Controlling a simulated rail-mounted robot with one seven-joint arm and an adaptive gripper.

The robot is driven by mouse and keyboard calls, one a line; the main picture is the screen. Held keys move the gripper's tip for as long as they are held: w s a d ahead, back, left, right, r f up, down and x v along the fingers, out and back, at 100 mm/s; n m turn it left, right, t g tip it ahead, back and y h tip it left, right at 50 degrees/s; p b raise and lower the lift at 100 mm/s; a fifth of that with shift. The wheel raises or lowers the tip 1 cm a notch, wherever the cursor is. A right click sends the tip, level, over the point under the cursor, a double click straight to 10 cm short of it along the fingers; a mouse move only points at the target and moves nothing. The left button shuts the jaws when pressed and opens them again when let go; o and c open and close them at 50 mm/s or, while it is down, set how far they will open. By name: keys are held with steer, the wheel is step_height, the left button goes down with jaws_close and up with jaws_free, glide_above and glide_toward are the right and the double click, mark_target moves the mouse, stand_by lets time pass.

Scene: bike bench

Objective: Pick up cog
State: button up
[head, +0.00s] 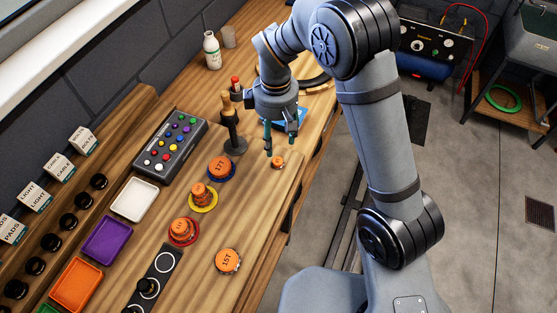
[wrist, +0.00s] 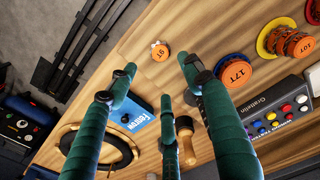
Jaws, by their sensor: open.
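A small orange cog (head: 277,161) lies flat on the wooden bench near its right edge. It shows in the wrist view as a small orange disc (wrist: 160,51), just beyond the fingertips, with bare wood around it. My gripper (head: 268,143) points down over the bench, slightly left of and above this cog. Its dark green fingers are spread and empty in the wrist view (wrist: 157,72). Other orange cogs are a 17T (head: 221,167) on a blue ring, stacks on a yellow ring (head: 204,205) and a red ring (head: 183,229), and a loose 15T (head: 228,261).
A tool with a wooden handle (head: 232,128) stands left of my gripper. A blue box (wrist: 143,127) lies behind the gripper. A button panel (head: 171,146), a white tray (head: 134,199) and a purple tray (head: 107,240) line the left side. Bare wood lies between the small cog and the 15T.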

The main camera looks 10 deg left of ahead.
mark_target(277, 161)
step_height(277, 161, down, 3)
steer(key=shift+s+a, duration=0.1)
steer(key=shift+s, duration=0.05)
steer(key=f, duration=0.1)
steer(key=f+p, duration=0.1)
steer(key=f, duration=0.1)
steer(key=f+p, duration=0.1)
steer(key=f, duration=0.1)
steer(key=shift+s+d, duration=0.3)
steer(key=shift+w+f, duration=0.1)
steer(key=shift+f, duration=0.1)
steer(key=c, duration=0.3)
steer(key=c, duration=0.7)
steer(key=shift+c, duration=0.4)
